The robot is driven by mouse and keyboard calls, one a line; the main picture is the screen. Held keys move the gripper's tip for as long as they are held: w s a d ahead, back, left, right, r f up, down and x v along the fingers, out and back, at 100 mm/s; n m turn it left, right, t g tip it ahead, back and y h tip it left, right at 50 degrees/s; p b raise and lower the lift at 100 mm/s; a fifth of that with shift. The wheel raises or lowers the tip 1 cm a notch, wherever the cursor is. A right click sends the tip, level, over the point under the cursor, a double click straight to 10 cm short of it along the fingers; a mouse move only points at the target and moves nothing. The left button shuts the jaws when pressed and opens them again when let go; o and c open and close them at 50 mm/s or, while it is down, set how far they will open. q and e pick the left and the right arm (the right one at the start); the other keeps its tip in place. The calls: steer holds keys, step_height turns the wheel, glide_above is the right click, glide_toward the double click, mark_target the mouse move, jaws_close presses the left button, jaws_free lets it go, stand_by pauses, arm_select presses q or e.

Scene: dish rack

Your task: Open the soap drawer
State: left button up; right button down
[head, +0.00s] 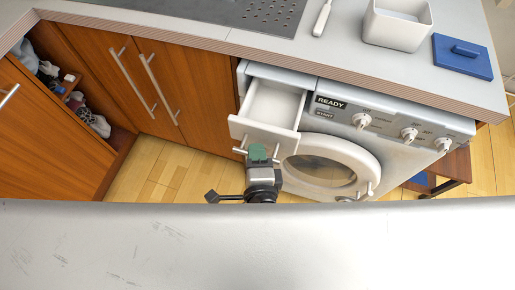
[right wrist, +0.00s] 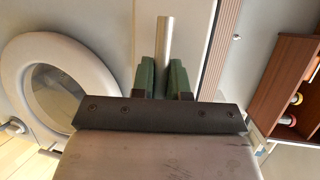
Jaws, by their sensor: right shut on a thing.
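The white soap drawer (head: 272,105) of the washing machine (head: 352,130) is pulled out in the head view, its empty inside showing. My right gripper (head: 258,153), with green fingers, is at the bar handle (head: 240,150) on the drawer's front panel. In the right wrist view, the handle's metal bar (right wrist: 165,42) stands between the two green fingers of my right gripper (right wrist: 162,78), which is shut on it. Part of the handle is hidden behind the gripper. My left gripper is not in view.
The machine's round door (head: 330,165) is just right of my right gripper. Wooden cabinets (head: 190,90) stand to the left, one open with things inside. The countertop (head: 300,57) above holds a white bin (head: 397,28) and a blue lid (head: 462,60).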

steer(key=shift+s+a, duration=0.25)
steer(key=shift+s, duration=0.6)
steer(key=c, duration=1.1)
jaws_free()
steer(key=shift+w, duration=0.1)
steer(key=shift+c, duration=0.2)
steer(key=s+r, duration=0.2)
steer(key=s, duration=0.8)
steer(key=shift+s+d+b, duration=0.35)
steer(key=shift+d+b, duration=0.1)
